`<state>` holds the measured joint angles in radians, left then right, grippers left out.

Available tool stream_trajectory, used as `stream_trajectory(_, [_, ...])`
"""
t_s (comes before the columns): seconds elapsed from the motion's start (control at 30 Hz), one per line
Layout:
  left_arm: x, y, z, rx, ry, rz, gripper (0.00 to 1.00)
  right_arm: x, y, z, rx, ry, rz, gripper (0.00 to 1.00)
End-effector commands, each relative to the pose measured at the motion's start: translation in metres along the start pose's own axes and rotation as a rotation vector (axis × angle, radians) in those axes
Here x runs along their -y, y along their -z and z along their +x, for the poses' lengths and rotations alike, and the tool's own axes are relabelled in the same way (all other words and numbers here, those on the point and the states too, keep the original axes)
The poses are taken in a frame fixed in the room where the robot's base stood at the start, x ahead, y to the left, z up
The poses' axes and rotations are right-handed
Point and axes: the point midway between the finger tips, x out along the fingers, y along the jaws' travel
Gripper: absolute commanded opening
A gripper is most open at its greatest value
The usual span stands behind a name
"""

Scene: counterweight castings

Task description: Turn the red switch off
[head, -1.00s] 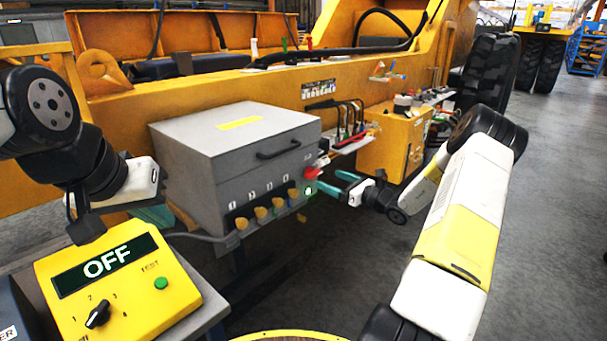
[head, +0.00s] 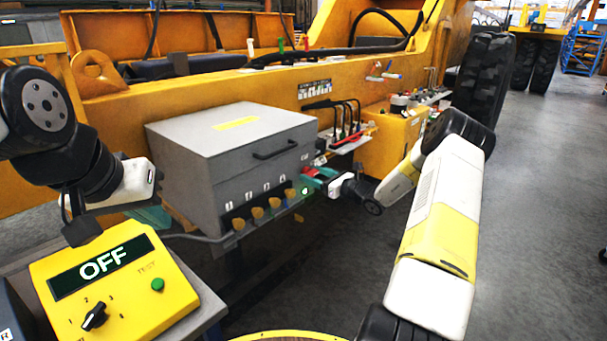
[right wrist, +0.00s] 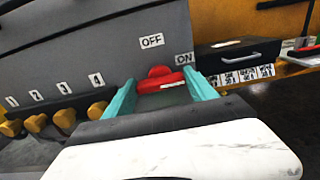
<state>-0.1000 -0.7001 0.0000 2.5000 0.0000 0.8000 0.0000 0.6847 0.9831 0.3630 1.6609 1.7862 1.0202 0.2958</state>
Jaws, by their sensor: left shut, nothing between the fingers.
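The red switch (right wrist: 160,80) is a rotary knob with a bar handle on the grey box's end face. In the right wrist view the bar lies nearly level, its right end rising slightly below the ON label (right wrist: 183,58). The OFF label (right wrist: 152,40) is above the knob. My right gripper (right wrist: 160,88) is open, its teal fingers on either side of the red bar; I cannot tell whether they touch it. In the head view my right gripper (head: 316,180) mostly covers the switch. My left gripper (head: 153,217) is shut and empty, partly hidden behind its own wrist.
The grey box (head: 225,160) carries several yellow knobs (head: 258,213) and a lit green lamp (head: 304,191). A yellow test box (head: 130,285) with an OFF display stands at front left. A shelf with cables (head: 350,145) and a yellow cabinet (head: 398,140) are beyond. Floor at right is clear.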

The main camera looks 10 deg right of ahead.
Motion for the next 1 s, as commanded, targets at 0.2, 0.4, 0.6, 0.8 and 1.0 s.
stream_trajectory(0.2, [0.0, 0.0, 0.0, 0.0, 0.0, 0.0, 0.0, 0.0002, 0.0, -0.0003, 0.0, 0.0, -0.004, 0.25])
stream_trajectory(0.4, [0.0, 0.0, 0.0, 0.0, 0.0, 0.0, 0.0, 0.0001, 0.0001, -0.0004, -0.001, 0.0, -0.05, 0.25])
stream_trajectory(0.6, [0.0, 0.0, 0.0, 0.0, 0.0, 0.0, 0.0, -0.0003, 0.0002, -0.0004, -0.001, 0.0, -0.169, 0.25])
stream_trajectory(0.8, [0.0, 0.0, 0.0, 0.0, 0.0, 0.0, 0.0, -0.0009, 0.0005, -0.0005, -0.001, 0.0, -0.346, 0.25])
stream_trajectory(1.0, [0.0, 0.0, 0.0, 0.0, 0.0, 0.0, 0.0, -0.0015, 0.001, -0.0005, -0.002, 0.0, -0.537, 0.25])
